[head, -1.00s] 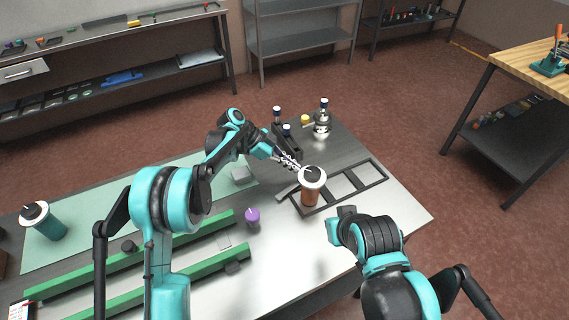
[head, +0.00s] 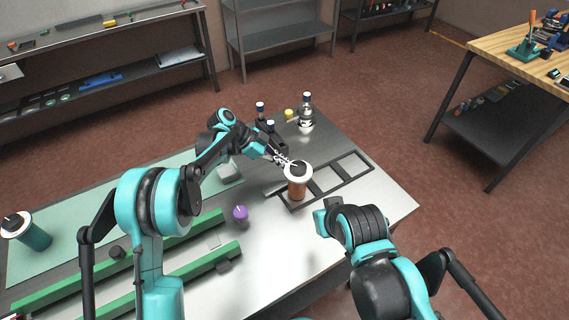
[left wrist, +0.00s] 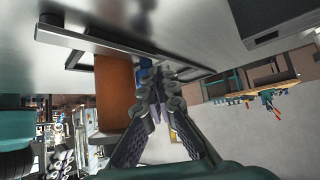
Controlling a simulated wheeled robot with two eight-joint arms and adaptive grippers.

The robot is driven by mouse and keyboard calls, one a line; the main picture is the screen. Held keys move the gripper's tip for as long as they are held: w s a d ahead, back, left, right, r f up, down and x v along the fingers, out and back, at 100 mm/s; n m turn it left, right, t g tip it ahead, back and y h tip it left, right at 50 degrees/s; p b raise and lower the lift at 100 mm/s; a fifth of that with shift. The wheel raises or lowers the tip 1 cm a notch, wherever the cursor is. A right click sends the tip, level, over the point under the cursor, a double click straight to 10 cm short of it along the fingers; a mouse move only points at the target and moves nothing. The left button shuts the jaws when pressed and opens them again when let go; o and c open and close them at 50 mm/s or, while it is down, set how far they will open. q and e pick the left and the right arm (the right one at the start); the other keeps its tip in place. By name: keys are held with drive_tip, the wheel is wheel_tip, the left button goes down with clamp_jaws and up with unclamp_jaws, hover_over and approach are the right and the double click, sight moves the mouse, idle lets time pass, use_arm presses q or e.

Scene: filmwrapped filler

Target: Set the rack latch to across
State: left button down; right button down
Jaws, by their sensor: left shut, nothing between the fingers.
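The rack (head: 357,183) is a dark flat frame with several openings on the grey table. A short dark bar (head: 273,190) juts out left of the jar. It may be the latch, but I cannot tell its setting. My left gripper (head: 291,163) is shut and empty, just behind the jar's top. In the left wrist view its fingertips (left wrist: 160,74) meet beside the jar.
A purple-topped piece (head: 240,213) stands left of the rack. Dark-capped bottles in a holder (head: 268,137) and a silver bottle (head: 306,115) stand behind. Green rails (head: 180,275) and a teal jar (head: 30,233) are at left. The front right tabletop is clear.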

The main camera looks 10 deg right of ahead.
use_arm(q)
drive_tip(key=v, duration=1.2)
idle(0.3)
drive_tip(key=s+a+r+n+t+y, duration=0.4)
drive_tip(key=s+a+r+n+t, duration=0.15)
drive_tip(key=s+a+n, duration=0.5)
drive_tip(key=s+a+f+n+t+y, duration=0.2)
drive_tip(key=s+a+n, duration=0.3)
drive_tip(key=s, duration=0.3)
drive_tip(key=s+a+f+n+t+y, duration=0.2)
drive_tip(key=s+a+f+n+y, duration=0.1)
drive_tip(key=s+a+n, duration=0.3)
drive_tip(key=s+a, duration=0.2)
drive_tip(key=s, duration=0.1)
drive_tip(key=shift+s+a, duration=0.2)
drive_tip(key=shift+a, duration=0.05)
